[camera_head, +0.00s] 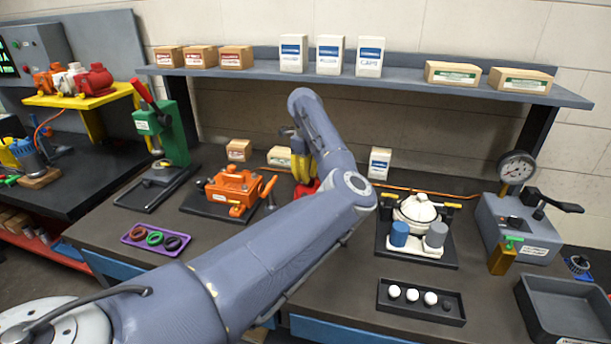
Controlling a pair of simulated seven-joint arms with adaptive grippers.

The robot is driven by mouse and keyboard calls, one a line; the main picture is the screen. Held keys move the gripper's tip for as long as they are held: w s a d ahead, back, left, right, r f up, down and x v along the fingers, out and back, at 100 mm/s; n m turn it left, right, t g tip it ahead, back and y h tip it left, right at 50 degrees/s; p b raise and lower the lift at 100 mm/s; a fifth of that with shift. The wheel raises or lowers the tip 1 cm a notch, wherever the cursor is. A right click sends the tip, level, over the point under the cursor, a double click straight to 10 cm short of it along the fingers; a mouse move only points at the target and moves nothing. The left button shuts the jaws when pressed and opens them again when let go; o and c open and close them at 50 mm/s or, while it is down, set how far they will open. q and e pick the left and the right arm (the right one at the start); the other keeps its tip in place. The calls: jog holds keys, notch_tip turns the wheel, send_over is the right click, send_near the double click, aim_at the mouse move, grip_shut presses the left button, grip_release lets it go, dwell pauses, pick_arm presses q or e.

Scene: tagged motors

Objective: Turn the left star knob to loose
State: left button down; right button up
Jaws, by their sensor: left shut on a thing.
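My left arm reaches across the picture and folds over at the bench. My left gripper (298,152) points down beside a yellow part and a red part (304,188) in the middle of the bench. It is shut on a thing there. The forearm covers much of this spot, and the fingertips are too small to make out clearly. No star shape of a knob can be made out; the left star knob is hidden or too small to tell. My right gripper is not in view.
An orange fixture (234,187) stands left of the gripper, near a green press (160,130). To the right are a white housing (416,209) between yellow clamps and a gauge unit (517,225). A black tray (421,311) lies in front. A shelf (400,86) with boxes hangs above.

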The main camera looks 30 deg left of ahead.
pick_arm(q)
jog(key=shift+a+r+n, duration=0.1)
jog(key=shift+a+n, duration=0.05)
jog(key=shift+n, duration=0.35)
jog(key=c, duration=1.2)
grip_release()
jog(key=shift+o, duration=0.2)
notch_tip(320, 180, up, 12)
